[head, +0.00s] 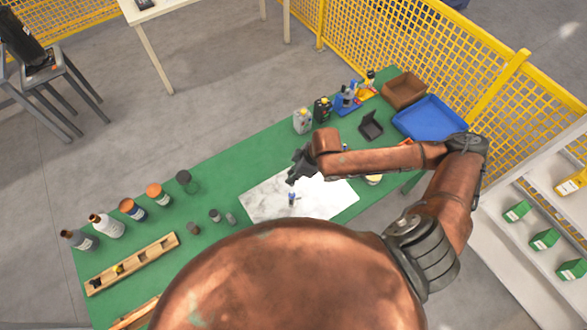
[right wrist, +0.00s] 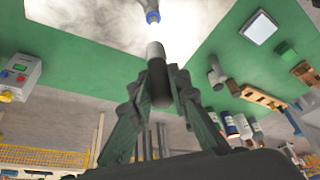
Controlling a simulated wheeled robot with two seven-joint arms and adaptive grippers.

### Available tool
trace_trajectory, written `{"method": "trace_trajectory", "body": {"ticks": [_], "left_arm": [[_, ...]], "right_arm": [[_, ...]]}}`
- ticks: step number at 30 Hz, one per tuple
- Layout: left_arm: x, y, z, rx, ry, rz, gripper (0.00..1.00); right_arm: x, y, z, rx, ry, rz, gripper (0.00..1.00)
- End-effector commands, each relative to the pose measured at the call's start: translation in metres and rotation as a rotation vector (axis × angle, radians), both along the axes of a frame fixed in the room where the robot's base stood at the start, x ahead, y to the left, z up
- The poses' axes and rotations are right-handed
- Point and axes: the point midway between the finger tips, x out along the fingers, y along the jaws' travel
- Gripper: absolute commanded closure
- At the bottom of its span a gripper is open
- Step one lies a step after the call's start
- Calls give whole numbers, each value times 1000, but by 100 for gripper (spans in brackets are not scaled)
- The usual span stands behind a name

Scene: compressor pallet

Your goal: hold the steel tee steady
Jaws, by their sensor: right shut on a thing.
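My right gripper (head: 293,178) is over the white marbled sheet (head: 262,205) on the green table. In the right wrist view my right gripper (right wrist: 163,84) is shut on a grey metal cylindrical piece, which I take to be the steel tee (right wrist: 156,51); its full shape is partly hidden by the fingers. In the head view I cannot make the tee out apart from the dark gripper. A small blue and pale fitting (head: 292,198) is on the sheet, just beyond the tee's end in the right wrist view (right wrist: 152,15). My left gripper is not in view.
Several bottles and jars (head: 107,226) and a wooden rack (head: 132,264) are at the table's left. A blue tray (head: 430,118), a brown bin (head: 403,91) and a small black bin (head: 370,126) are at the right end. A yellow mesh fence (head: 440,45) stands behind.

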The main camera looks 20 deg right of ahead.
Motion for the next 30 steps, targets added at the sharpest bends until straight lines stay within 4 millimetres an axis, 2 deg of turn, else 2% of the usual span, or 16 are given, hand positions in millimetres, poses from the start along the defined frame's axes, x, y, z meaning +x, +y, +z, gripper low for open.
{"method": "trace_trajectory", "body": {"ticks": [1, 5, 11, 21, 30], "left_arm": [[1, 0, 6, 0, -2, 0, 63], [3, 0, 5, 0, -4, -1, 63], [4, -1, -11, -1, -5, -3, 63], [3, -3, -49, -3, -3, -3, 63], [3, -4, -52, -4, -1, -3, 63]], "right_arm": [[-3, -1, 3, 1, 0, 14, 100], [-5, -1, -1, 6, -4, 34, 100], [-5, -1, -15, 5, -4, 35, 100], [-5, -1, -47, 5, -4, 35, 100], [-5, -1, -49, 5, -5, 33, 100]]}}
